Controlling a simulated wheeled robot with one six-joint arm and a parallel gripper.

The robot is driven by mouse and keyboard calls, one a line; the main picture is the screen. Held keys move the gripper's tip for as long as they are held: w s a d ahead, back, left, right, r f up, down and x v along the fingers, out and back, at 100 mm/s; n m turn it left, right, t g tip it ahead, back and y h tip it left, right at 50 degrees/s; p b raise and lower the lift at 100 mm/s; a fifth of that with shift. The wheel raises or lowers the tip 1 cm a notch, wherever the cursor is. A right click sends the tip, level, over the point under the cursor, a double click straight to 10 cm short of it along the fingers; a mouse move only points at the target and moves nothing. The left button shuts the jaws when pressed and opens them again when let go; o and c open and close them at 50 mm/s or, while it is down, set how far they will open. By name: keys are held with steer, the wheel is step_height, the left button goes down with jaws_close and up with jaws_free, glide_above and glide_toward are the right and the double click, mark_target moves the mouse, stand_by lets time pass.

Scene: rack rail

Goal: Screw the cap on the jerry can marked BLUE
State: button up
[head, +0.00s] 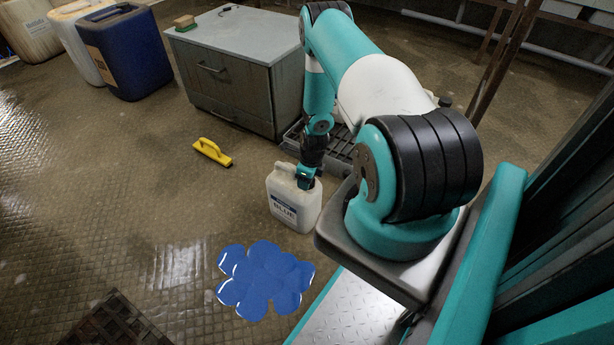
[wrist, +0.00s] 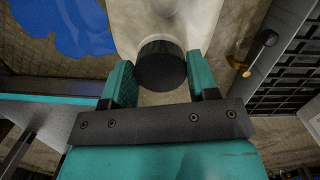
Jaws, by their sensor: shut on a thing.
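The white jerry can (head: 293,206) marked BLUE stands upright on the floor beside my base. It also shows in the wrist view (wrist: 135,22). My gripper (head: 306,180) is at the can's top, pointing down. In the wrist view my gripper (wrist: 160,85) is shut on a dark round cap (wrist: 161,66), with one teal finger on each side. The cap lies over the can's top in that view. I cannot tell whether it is seated on the neck, as the cap and my fingers hide it.
A blue puddle (head: 265,278) lies in front of the can. A yellow brush-like thing (head: 212,152) lies on the floor to the left. A grey cabinet (head: 230,85) stands behind, beside a black grid tray (head: 338,147). Large containers, one blue (head: 125,55), stand far left.

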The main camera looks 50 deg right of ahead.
steer(key=m, duration=0.3)
steer(key=o, duration=1.1)
steer(key=shift+o, duration=0.2)
steer(key=n, duration=0.5)
steer(key=shift+n, duration=0.3)
steer(key=n, duration=0.6)
steer(key=shift+n+g+y+b, duration=0.3)
steer(key=shift+y, duration=0.1)
steer(key=n+g, duration=0.1)
steer(key=n, duration=0.5)
steer(key=shift+n, duration=0.4)
steer(key=n, duration=0.6)
steer(key=shift+g+b, duration=0.3)
